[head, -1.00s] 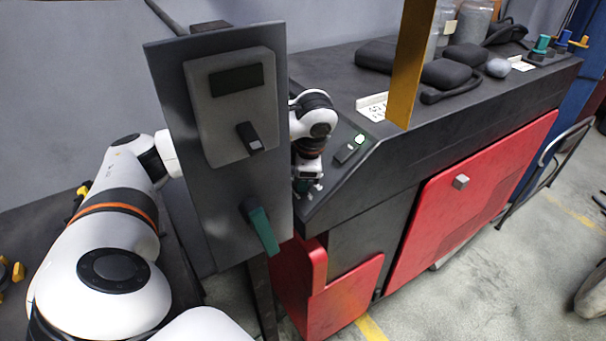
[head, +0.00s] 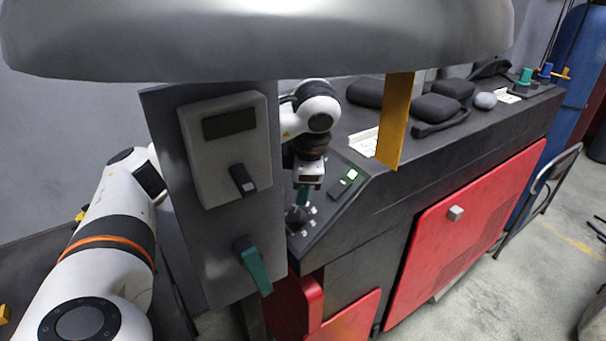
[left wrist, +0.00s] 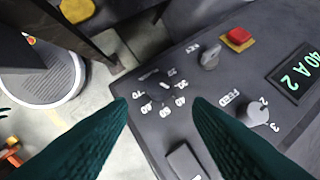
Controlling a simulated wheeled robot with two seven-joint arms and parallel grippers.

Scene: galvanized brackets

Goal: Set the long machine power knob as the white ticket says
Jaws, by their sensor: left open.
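The long dark machine (head: 360,230) has a sloping panel at its near end. Its power knob (left wrist: 157,87) is a dark dial ringed by white numbers from about 20 to 70; its exact pointer setting is hard to read. The dial also shows in the head view (head: 297,216). My left gripper (head: 303,196) is just above the dial, with teal fingers open and apart. In the left wrist view the fingers stand either side of the dial, holding nothing. A white ticket (head: 364,142) lies on the machine top; its writing is unreadable. My right gripper is not in view.
A grey upright board (head: 215,250) with a teal lever (head: 254,268) stands in front. A metal dome (head: 260,40) fills the top.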

